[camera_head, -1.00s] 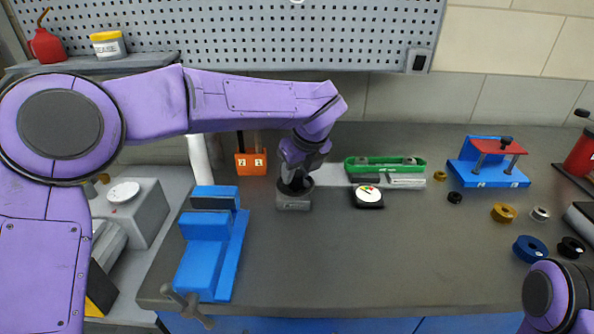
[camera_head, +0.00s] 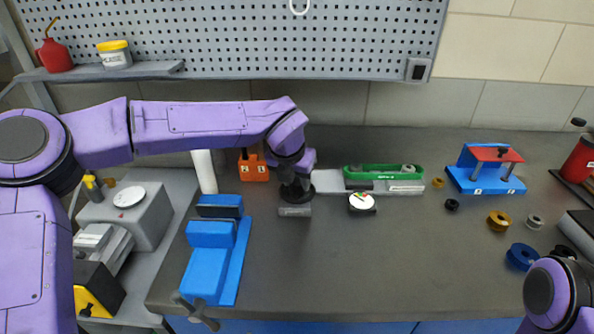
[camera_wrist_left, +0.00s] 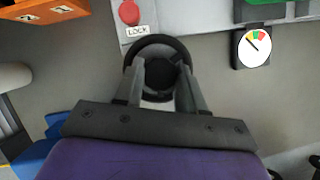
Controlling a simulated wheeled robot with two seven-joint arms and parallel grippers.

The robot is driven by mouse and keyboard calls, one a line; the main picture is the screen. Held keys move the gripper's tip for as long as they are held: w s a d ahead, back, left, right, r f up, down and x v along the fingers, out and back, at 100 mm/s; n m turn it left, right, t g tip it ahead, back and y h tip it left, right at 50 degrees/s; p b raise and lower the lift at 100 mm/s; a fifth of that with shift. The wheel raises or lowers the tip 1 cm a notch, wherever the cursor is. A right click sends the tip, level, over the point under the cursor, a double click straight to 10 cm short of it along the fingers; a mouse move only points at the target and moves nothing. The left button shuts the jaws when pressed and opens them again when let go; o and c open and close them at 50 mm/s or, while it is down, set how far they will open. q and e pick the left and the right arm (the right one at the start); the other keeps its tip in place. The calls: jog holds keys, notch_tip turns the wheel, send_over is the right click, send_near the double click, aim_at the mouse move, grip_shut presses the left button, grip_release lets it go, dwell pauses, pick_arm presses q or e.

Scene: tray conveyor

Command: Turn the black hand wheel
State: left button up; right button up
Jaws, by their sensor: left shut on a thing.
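The black hand wheel (camera_wrist_left: 158,42) shows in the left wrist view as a dark ring with a hub, beside a LOCK label. My left gripper (camera_wrist_left: 160,73) reaches over it, with one finger on each side of the hub area, and is shut on it. In the head view my left gripper (camera_head: 293,192) points down at the wheel, which it mostly hides. A round gauge (camera_head: 361,203) with a white face stands just right of it. My right gripper is out of the picture; only part of my right arm shows at the lower right.
A green tray (camera_head: 352,183) sits on the pale conveyor at the back. An orange block (camera_head: 253,171) stands behind left, a blue vise (camera_head: 208,265) at front left. A blue and red fixture (camera_head: 486,182) and several loose rings lie right. The front middle bench is clear.

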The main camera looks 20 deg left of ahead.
pick_arm(q)
jog(key=m+h+p, duration=0.1)
jog(key=m+p, duration=0.2)
jog(key=p, duration=0.1)
jog(key=m+g+h+p, duration=0.1)
jog(key=m+p, duration=0.2)
jog(key=p, duration=0.1)
jog(key=m+h+p, duration=0.1)
jog(key=m+p, duration=0.2)
jog(key=shift+w+a+r+g+p, duration=0.1)
jog(key=shift+a+r+g+p, duration=0.2)
jog(key=shift+g+p, duration=0.1)
jog(key=m+p, duration=0.1)
jog(key=m, duration=0.1)
jog(key=shift+w+f+m+g+h+p, duration=0.1)
jog(key=shift+f+m+g+h+p, duration=0.05)
jog(key=shift+m+g+h+p, duration=0.25)
jog(key=m, duration=0.2)
jog(key=shift+f+m+g, duration=0.15)
jog(key=shift+m+g, duration=0.25)
jog(key=m+g, duration=0.1)
jog(key=m, duration=0.2)
jog(key=m+g, duration=0.1)
jog(key=m, duration=0.2)
jog(key=shift+w, duration=0.2)
jog(key=shift+m+g, duration=0.3)
jog(key=o, duration=1)
jog(key=shift+o, duration=0.2)
